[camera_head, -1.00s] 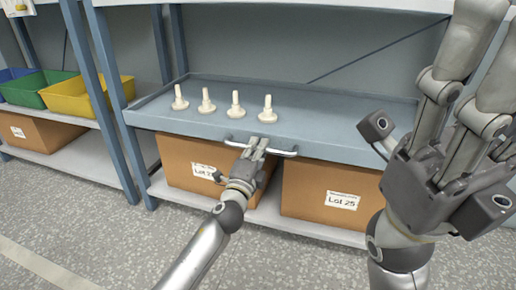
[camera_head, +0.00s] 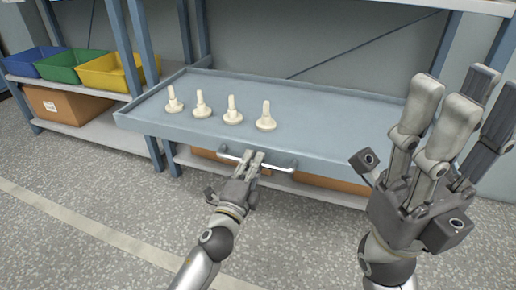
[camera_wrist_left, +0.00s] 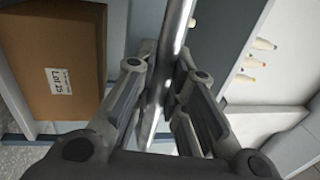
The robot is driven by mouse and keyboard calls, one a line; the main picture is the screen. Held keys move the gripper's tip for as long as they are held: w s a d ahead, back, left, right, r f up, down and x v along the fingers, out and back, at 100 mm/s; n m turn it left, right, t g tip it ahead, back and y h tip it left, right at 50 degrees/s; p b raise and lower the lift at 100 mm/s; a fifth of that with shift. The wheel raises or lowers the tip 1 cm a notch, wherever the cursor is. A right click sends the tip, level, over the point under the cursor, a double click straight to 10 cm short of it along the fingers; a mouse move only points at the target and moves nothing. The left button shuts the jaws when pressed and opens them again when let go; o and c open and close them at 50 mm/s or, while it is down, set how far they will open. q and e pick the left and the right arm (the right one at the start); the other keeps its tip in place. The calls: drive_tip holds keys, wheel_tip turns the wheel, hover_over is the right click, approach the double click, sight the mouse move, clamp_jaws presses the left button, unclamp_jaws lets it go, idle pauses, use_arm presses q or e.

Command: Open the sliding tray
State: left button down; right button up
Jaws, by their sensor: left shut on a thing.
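The sliding tray (camera_head: 330,120) is a blue-grey shelf tray that juts out from the rack toward me. Several cream bobbins (camera_head: 232,112) stand upright in a row on it. A metal bar handle (camera_head: 283,169) runs along its front edge. My left gripper (camera_head: 256,160) is shut on the handle near its middle. In the left wrist view the handle (camera_wrist_left: 172,60) passes between the two fingers. My right gripper (camera_head: 455,115) is raised at the right, its fingers pointing up, apart from the tray and with nothing seen between them.
Cardboard boxes (camera_head: 325,183) sit on the shelf below the tray, partly covered by it. Yellow (camera_head: 112,72), green (camera_head: 75,66) and blue (camera_head: 32,62) bins stand on the rack at the left. The grey floor (camera_head: 110,190) in front is clear.

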use_arm(q)
drive_tip(key=shift+s+a, duration=0.25)
drive_tip(key=shift+s, duration=0.45)
drive_tip(key=c, duration=1.5)
unclamp_jaws()
drive_tip(key=shift+o, duration=0.2)
drive_tip(key=v, duration=1.2)
